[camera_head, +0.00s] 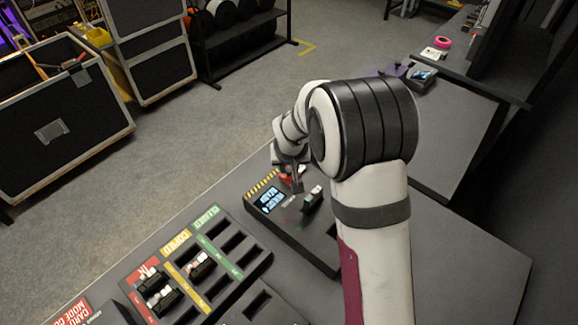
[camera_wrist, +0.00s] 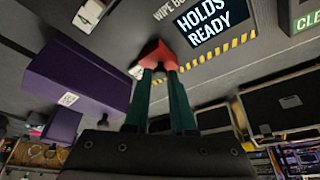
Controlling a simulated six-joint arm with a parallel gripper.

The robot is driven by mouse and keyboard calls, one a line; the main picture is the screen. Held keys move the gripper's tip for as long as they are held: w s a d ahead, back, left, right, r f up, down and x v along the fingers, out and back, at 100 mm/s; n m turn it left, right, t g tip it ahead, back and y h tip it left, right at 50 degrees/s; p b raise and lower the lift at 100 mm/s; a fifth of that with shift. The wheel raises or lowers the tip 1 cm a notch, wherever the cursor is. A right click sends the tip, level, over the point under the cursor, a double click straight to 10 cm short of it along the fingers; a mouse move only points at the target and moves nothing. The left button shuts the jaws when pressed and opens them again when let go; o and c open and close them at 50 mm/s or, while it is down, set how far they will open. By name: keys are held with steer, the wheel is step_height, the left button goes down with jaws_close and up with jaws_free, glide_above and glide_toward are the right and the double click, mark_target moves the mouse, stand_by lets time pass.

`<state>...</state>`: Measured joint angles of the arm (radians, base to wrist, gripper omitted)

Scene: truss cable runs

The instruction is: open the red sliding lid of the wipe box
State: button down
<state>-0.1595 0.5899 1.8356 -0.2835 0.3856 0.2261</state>
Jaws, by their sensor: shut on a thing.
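The dark wipe box (camera_head: 290,228) is on the table under my arm. Its lit screen (camera_head: 270,199) reads HOLDS READY in the wrist view (camera_wrist: 207,25), beside a partly covered WIPE BOX label. The red part of the lid (camera_head: 291,170) shows small at the box's far side, and larger in the wrist view (camera_wrist: 155,51). My gripper (camera_wrist: 160,70) is shut on this red part, with its dark green fingers on either side. My wrist and fingers hide part of the lid, so how far it stands open cannot be told.
A dark block with a white top (camera_head: 312,198) is on the box. A slotted tray (camera_head: 195,265) with red, yellow and green labels holds several small modules. A purple block (camera_wrist: 80,75) is left in the wrist view. Yellow-black stripes (camera_wrist: 215,63) edge the box.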

stand_by(0.3)
steer(key=shift+s+a, duration=0.25)
steer(key=shift+a, duration=0.05)
steer(key=c, duration=0.8)
jaws_free()
steer(key=shift+o, duration=0.2)
steer(key=v, duration=1.6)
steer(key=s+d+f+m+g+y, duration=0.1)
steer(key=s+m+g, duration=0.1)
steer(key=s, duration=1.2)
steer(key=s+d+f+m+g, duration=0.1)
steer(key=s+d+m+g, duration=0.1)
steer(key=s, duration=1.2)
steer(key=shift+s+d+f+m+g+y, duration=0.2)
steer(key=shift+s+m+g+y, duration=0.15)
steer(key=shift+m, duration=0.45)
